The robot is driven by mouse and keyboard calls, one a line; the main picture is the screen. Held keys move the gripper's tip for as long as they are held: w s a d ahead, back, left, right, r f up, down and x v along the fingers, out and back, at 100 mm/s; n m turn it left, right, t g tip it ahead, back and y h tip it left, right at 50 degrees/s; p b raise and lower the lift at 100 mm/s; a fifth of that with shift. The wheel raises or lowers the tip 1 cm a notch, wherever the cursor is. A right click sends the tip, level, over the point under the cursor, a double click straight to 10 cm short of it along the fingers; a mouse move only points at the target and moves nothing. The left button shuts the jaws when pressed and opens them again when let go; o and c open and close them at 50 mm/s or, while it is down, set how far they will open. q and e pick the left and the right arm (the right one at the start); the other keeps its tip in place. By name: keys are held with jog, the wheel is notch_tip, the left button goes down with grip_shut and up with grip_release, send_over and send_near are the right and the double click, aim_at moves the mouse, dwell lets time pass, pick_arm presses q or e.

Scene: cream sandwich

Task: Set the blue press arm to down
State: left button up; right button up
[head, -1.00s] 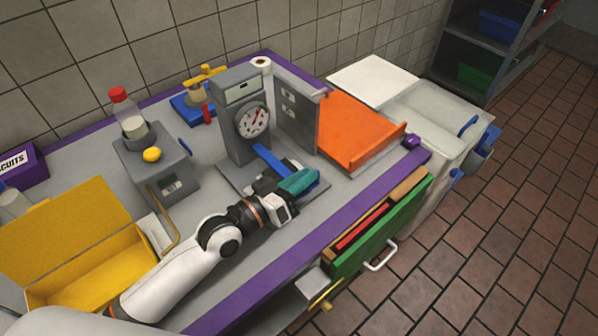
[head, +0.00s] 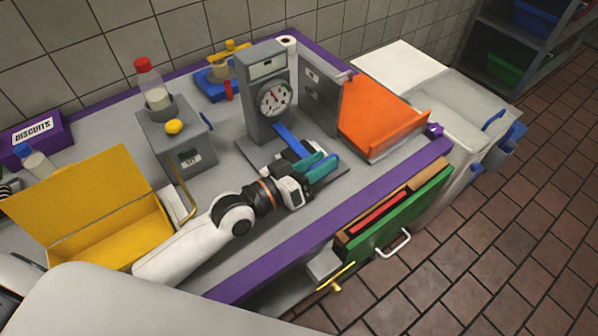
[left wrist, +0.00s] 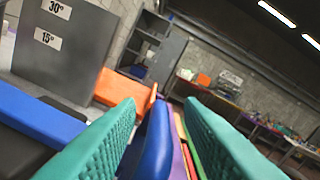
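The grey press (head: 262,95) with a round dial stands at the back of the counter. Its blue press arm (head: 288,138) slopes down from the press toward my left gripper. My left gripper (head: 320,165) is low over the press's base, with its teal fingers at the arm's front end. In the left wrist view the fingers are apart (left wrist: 160,110). A rounded blue piece (left wrist: 153,140) lies between them, nearer the left finger, and a blue bar (left wrist: 38,118) is at the left. The fingers hide part of the arm's end. My right gripper is not in view.
A grey plate with angle labels (left wrist: 65,45) stands beside the press. An orange tray (head: 375,120) is to its right. A yellow box (head: 105,215) and a grey device with a lemon (head: 180,150) are to the left. An open drawer (head: 395,215) juts out in front.

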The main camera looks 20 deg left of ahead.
pick_arm(q)
jog(key=b+v, duration=0.1)
jog(key=v, duration=1)
jog(key=shift+s+b, duration=0.15)
jog(key=shift+b, duration=0.15)
jog(key=shift+s, duration=0.1)
